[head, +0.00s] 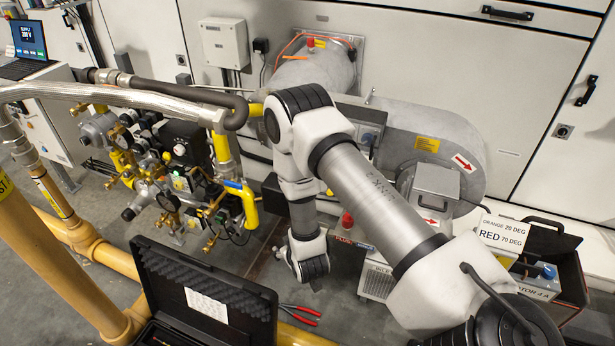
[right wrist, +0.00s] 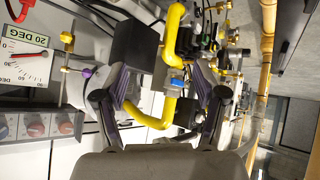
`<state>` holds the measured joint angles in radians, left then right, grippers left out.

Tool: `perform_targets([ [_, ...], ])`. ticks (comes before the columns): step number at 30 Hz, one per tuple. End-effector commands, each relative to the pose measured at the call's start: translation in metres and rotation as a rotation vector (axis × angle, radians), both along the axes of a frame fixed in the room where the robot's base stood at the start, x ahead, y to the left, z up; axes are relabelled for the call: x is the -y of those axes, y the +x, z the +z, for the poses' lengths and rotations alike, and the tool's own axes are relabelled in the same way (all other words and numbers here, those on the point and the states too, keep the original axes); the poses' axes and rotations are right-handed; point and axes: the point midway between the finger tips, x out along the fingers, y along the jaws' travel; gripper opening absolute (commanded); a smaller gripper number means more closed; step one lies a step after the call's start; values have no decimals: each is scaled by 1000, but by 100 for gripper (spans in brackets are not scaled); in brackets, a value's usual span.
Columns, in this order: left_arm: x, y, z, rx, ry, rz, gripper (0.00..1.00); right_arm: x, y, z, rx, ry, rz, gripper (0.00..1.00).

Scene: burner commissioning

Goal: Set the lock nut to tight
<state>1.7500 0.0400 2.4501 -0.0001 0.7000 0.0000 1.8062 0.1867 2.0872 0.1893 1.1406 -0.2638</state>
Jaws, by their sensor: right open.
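I cannot make out the lock nut for certain. In the right wrist view, a white angle dial (right wrist: 22,70) with a red pointer (right wrist: 30,53) and a "20 DEG" label stands at the left edge. Small brass fittings (right wrist: 67,39) sit beside it, and one of them may be the nut. My right gripper (right wrist: 155,95) is open, its two fingers spread with nothing held. The dial is to the left of its left finger. In the head view my right arm reaches in from the lower right, and its fingers are hidden. My left gripper is not in view.
The grey burner housing (head: 440,135) is behind my right arm. Yellow gas pipes and valves (head: 150,160) stand at left. An open black case (head: 205,290) and red-handled pliers (head: 300,315) are in front. A sign (head: 503,233) reads "ORANGE 20 DEG, RED 70 DEG".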

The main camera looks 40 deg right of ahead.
Motion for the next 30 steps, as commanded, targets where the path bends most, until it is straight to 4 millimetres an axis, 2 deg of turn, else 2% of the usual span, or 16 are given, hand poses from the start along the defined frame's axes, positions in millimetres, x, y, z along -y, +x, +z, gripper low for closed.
perform_targets([
  [1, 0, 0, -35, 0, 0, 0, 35, 20, 26, -18, 90, -39, -37, 71],
  [3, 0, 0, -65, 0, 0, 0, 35, 53, 60, -18, 225, -105, -97, 71],
  [5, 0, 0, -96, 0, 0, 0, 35, 86, 86, -18, 343, -166, -162, 71],
  [6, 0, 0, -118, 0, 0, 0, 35, 109, 100, -17, 419, -207, -209, 71],
  [9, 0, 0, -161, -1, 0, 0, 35, 158, 117, -14, 557, -280, -314, 71],
  [10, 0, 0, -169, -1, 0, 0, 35, 168, 120, -13, 583, -292, -338, 71],
  [13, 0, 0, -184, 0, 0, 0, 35, 190, 123, -7, 640, -316, -390, 71],
  [18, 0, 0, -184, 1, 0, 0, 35, 204, 129, 2, 660, -325, -411, 71],
  [30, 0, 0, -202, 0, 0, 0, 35, 249, 176, 1, 656, -323, -408, 71],
])
